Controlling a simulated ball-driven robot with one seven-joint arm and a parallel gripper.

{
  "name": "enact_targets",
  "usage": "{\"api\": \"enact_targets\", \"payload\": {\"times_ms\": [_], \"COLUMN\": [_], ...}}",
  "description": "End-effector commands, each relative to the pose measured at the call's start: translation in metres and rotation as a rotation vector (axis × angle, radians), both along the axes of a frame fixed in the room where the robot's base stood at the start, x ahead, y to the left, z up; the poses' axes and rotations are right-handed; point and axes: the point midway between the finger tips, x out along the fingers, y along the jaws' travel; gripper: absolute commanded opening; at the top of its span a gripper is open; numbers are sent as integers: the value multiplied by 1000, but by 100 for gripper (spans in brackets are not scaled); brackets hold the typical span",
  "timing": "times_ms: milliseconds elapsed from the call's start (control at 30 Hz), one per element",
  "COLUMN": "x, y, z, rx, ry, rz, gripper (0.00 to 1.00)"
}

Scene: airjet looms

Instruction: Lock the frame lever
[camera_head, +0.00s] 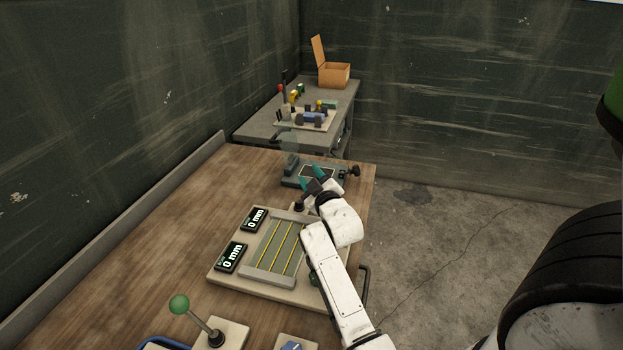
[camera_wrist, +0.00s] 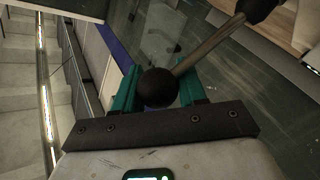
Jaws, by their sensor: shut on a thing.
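The lever shows in the wrist view as a black ball knob (camera_wrist: 157,88) on a metal rod (camera_wrist: 208,47), which slants up right to a dark pivot (camera_wrist: 258,8). My gripper (camera_wrist: 161,84) is shut on the knob, with one teal finger on each side. In the head view my gripper (camera_head: 318,182) is over the far right end of the frame board (camera_head: 222,275). A dark pivot (camera_head: 299,207) shows beside it there; the knob is hidden by the gripper. I cannot tell whether the lever is locked.
The board carries yellow lines and two displays (camera_head: 231,257) reading 0 mm. A grey clamp-like fixture (camera_head: 298,181) lies just behind my gripper. A green-ball lever (camera_head: 179,304) stands at the front left. A farther table holds small parts and an open wooden box (camera_head: 334,76). The left tabletop is clear.

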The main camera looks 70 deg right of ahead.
Motion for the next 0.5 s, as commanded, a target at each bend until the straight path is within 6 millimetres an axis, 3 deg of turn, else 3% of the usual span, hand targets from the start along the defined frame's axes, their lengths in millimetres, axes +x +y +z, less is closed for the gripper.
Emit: {"api": "enact_targets", "payload": {"times_ms": [33,100,133,333,500], "x": [-13,-13,-13,-13,-13], "y": [-7,-7,-7,-7,-7], "z": [-7,-8,-8,-10,-11], "rx": [8,9,9,13,15], "ry": [14,15,15,18,18], "rz": [-24,-24,-24,-24,-24], "gripper": [0,0,43,62,62]}}
